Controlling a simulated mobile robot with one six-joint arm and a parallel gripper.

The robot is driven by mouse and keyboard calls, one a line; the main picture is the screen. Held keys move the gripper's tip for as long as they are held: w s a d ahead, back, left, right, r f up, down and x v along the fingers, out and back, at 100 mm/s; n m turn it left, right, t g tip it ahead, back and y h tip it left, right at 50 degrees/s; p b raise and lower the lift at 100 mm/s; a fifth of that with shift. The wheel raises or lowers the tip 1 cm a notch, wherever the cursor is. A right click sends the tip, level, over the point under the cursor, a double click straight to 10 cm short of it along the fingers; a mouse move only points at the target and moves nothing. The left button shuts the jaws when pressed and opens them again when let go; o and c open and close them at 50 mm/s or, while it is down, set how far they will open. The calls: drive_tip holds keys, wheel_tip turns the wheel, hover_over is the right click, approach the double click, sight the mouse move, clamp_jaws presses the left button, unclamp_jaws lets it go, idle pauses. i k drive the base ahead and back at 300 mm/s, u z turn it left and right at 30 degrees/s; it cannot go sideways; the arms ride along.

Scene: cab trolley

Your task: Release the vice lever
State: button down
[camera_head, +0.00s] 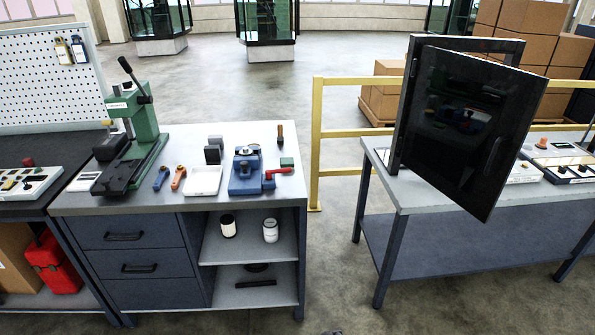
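A small blue vice (245,180) stands on the right part of the grey workbench top (225,203). A red lever (279,171) sticks out sideways to the right from its front, roughly level. Whether the jaws are clamped on something is too small to tell.
Left of the vice are a white tray (203,182), grey blocks, two wrenches and a green lever press (138,145). A wooden-handled tool (280,134) is behind it. A yellow rail (316,150) and a second table with an open dark door (470,125) stand to the right.

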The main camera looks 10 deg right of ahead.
sight(269, 173)
drive_tip(key=u, duration=0.15)
drive_tip(key=i, duration=0.95)
drive_tip(key=z, duration=0.3)
drive_tip(key=k, duration=0.5)
drive_tip(key=u, duration=1.05)
